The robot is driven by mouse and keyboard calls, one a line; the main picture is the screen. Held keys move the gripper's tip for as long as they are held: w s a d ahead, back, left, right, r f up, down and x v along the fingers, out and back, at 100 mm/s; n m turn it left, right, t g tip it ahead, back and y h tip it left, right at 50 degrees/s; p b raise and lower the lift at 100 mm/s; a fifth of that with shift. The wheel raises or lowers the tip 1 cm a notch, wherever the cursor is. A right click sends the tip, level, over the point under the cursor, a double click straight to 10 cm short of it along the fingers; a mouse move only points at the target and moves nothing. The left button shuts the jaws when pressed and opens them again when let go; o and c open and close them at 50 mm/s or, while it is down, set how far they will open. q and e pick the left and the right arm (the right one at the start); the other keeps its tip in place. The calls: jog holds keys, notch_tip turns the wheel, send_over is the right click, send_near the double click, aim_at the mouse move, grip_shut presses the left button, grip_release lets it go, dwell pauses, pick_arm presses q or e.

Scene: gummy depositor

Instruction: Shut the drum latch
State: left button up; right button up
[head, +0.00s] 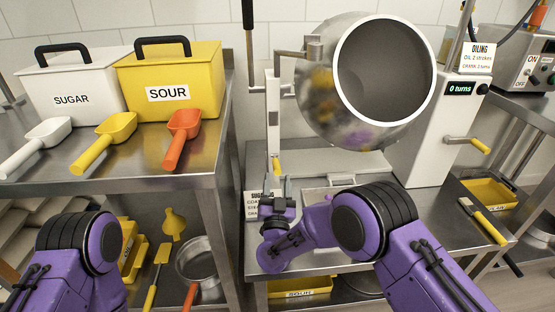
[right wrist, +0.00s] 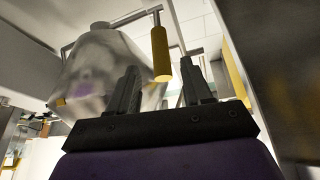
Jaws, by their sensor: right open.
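The polished metal drum (head: 315,112) sits tilted on its stand in the head view, its white-rimmed round mouth facing me. A white upright post (head: 272,115) stands left of it, with a yellow handle (head: 276,165) low on it; I take this to be the latch handle. My right gripper (head: 280,183) is just below that handle, pointing up. In the right wrist view, a yellow handle (right wrist: 160,53) hangs from a metal rod beyond and between the open fingers (right wrist: 160,85); I see no grip on it. The drum (right wrist: 100,75) is behind. My left gripper is out of view.
A white sugar box (head: 70,92) and yellow sour box (head: 170,85) with scoops stand on the left table. A crank (head: 465,142) juts from the white housing at right, whose display reads 0 turns. A sign (head: 255,204) stands beside my right gripper.

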aim_at(277, 161)
jog(key=x, duration=0.7)
jog(key=shift+w+a, duration=0.1)
jog(key=shift+w, duration=0.05)
grip_shut()
